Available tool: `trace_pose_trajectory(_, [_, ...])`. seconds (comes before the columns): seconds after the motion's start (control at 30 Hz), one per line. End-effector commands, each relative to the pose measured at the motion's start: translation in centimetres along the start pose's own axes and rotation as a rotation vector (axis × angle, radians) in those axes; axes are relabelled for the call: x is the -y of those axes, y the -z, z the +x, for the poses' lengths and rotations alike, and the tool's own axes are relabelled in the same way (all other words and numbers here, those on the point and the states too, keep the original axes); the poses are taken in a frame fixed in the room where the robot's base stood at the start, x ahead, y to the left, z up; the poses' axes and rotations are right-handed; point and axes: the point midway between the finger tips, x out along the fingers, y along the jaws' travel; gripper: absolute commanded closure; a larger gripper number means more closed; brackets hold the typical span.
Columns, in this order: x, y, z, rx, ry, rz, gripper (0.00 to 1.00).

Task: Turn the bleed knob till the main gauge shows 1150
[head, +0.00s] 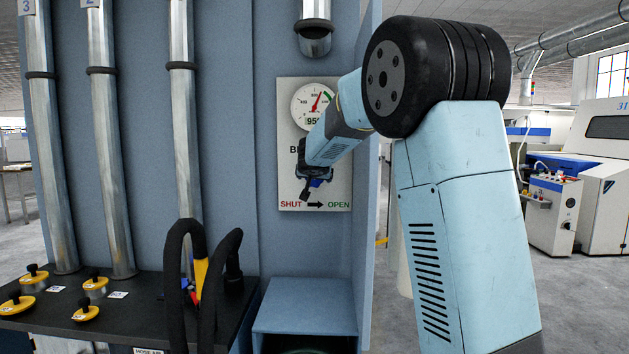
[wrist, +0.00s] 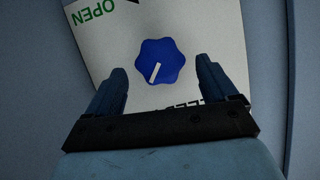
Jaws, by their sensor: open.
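The bleed knob (wrist: 160,61) is blue and lobed, with a white pointer line slanting to the lower left in the wrist view. It sits on a pale plate (head: 288,148) marked SHUT, an arrow and OPEN. In the head view my gripper mostly hides it. My gripper (wrist: 159,74) is open, one finger on each side of the knob, with gaps to it; it also shows in the head view (head: 310,184). The main gauge (head: 303,98) is round and white with a red needle pointing up and slightly right. Its readout starts with 95; my arm cuts into its last part.
A blue panel edge (head: 367,230) stands out just right of the plate. A short pipe end (head: 314,42) hangs above it. A blue box (head: 305,308) is below. Black hoses (head: 177,275) and a bench with yellow-based knobs (head: 95,285) are on the left.

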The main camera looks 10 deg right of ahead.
Motion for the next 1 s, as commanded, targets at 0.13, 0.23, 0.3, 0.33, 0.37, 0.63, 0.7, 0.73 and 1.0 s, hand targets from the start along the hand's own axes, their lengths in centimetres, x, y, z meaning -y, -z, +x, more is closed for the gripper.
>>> trace_pose_trajectory(0.13, [0.0, 0.0, 2.2, 0.0, 0.0, -0.001, 0.14])
trace_pose_trajectory(0.23, [0.0, 0.0, 3.2, 0.0, 0.0, -0.001, 0.14])
trace_pose_trajectory(0.3, [0.1, 0.0, 3.8, -0.001, 0.0, -0.001, 0.14])
trace_pose_trajectory(0.33, [0.1, 0.0, 3.9, -0.001, 0.001, -0.001, 0.14])
trace_pose_trajectory(0.37, [0.1, 0.0, 4.1, -0.001, 0.001, -0.001, 0.14])
trace_pose_trajectory(0.63, [0.1, 0.0, 4.5, -0.001, 0.002, -0.001, 0.14])
trace_pose_trajectory(0.7, [0.1, 0.0, 4.5, -0.001, 0.002, -0.001, 0.14])
trace_pose_trajectory(0.73, [0.1, 0.0, 4.5, -0.001, 0.002, -0.001, 0.14])
trace_pose_trajectory(1.0, [0.1, 0.0, 4.5, -0.001, 0.002, -0.001, 0.38])
